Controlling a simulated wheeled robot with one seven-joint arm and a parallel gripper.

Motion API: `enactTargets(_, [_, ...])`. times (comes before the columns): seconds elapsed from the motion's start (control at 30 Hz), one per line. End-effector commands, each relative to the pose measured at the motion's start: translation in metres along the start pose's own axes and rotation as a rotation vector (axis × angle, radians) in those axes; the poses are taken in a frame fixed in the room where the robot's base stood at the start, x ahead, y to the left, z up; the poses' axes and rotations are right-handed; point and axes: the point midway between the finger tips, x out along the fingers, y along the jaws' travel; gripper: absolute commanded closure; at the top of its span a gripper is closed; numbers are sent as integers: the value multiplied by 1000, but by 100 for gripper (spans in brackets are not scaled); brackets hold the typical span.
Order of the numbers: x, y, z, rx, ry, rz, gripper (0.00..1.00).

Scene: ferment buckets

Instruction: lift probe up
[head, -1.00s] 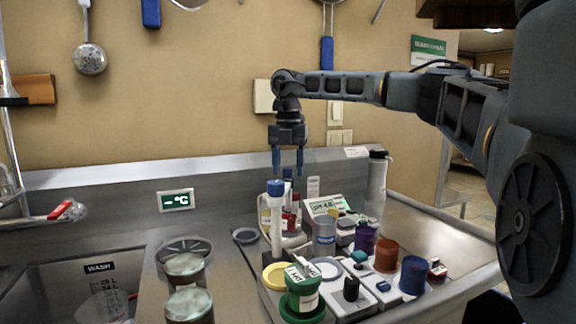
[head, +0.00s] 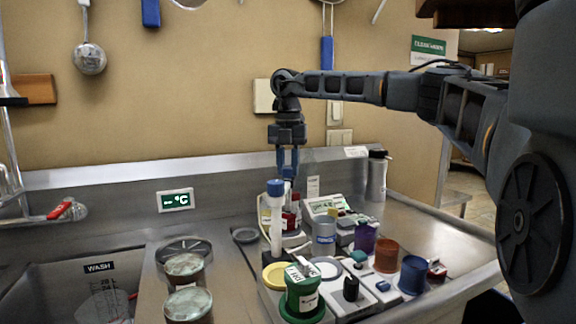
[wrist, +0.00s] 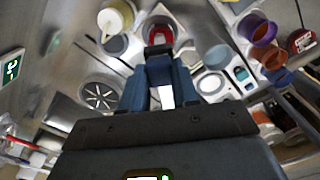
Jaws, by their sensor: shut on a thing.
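My gripper (head: 288,166) points straight down, its two blue fingers closed on the blue top of the probe (head: 289,174). The probe's lower part is mostly hidden behind a tall white tube with a blue cap (head: 276,190), so I cannot tell how deep it stands. In the wrist view my gripper (wrist: 161,80) shows its fingers close together with a pale strip between them. A meter with a lit display (head: 323,205) stands just to the right of the probe.
A grey flask (head: 377,178) stands at the back right. Two jars stand left, beside the sink.

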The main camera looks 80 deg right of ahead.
Motion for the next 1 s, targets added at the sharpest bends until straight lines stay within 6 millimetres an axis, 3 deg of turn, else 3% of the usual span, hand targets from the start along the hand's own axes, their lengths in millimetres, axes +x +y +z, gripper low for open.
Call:
enactTargets(0.17, [-8,0,0,0,-1,0,100])
enactTargets(0.43, [-58,0,1,2,-3,0,100])
enactTargets(0.77, [-63,1,1,1,-4,3,100])
enactTargets(0.8, [-63,0,1,1,-4,3,67])
enactTargets(1.0, [-61,0,1,1,-2,2,48])
